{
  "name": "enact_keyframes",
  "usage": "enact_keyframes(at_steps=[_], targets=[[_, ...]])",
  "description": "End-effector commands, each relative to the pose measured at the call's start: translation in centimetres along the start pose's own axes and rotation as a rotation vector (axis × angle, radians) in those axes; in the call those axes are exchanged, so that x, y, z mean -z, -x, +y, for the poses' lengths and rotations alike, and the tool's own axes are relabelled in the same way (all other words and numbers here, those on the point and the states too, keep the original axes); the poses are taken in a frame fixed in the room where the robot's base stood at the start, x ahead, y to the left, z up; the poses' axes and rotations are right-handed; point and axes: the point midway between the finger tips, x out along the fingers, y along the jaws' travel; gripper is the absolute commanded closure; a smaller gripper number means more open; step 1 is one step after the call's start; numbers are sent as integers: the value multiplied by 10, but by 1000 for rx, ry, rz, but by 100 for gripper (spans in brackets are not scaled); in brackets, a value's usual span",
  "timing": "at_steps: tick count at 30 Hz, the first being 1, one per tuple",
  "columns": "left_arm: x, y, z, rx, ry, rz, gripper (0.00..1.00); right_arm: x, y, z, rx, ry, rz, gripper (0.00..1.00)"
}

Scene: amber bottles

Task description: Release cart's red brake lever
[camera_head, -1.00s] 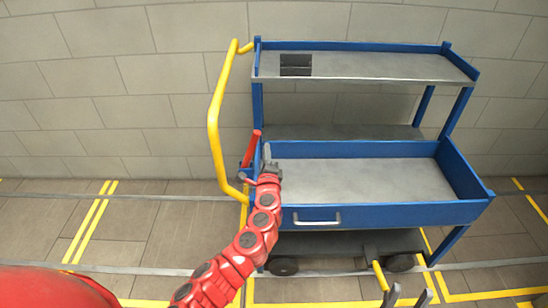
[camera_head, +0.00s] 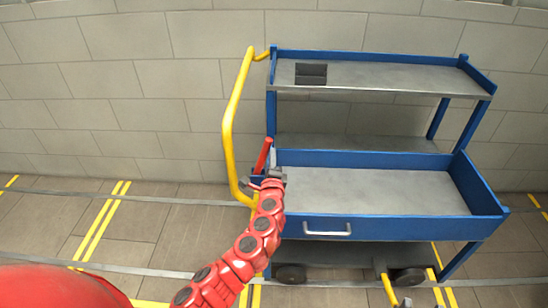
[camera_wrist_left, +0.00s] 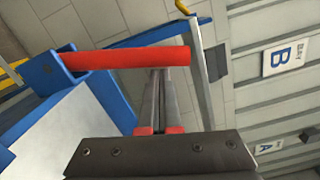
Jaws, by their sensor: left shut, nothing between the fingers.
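The red brake lever (camera_head: 263,155) stands at the left side of the blue and grey cart (camera_head: 400,226), beside its yellow handle, its top leaning right. In the left wrist view the lever (camera_wrist_left: 125,58) is a red bar crossing just beyond the fingertips. My left gripper (camera_head: 273,159) is shut and empty, just right of the lever in the head view. Its long grey fingers (camera_wrist_left: 158,75) lie together in the wrist view; whether they touch the lever I cannot tell. Only a small grey tip at the bottom edge of the head view may be my right gripper (camera_head: 405,302).
The yellow handle (camera_head: 231,125) curves up close to the left of the lever. A dark holder (camera_head: 311,73) sits on the top shelf. A yellow bar (camera_head: 388,289) sticks out low at the front. The floor left of the cart is clear.

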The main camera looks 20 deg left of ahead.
Motion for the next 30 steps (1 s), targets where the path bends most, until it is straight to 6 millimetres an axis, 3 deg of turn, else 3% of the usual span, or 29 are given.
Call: enact_keyframes(at_steps=[8,19,30], targets=[[-12,-1,-1,-4,70,-5,100,0,1,0,0,0,0,50],[-46,-2,-1,-17,316,-7,100,0,1,0,0,0,0,50],[-70,-4,4,-16,304,-3,100,0,-1,0,0,0,0,50]])
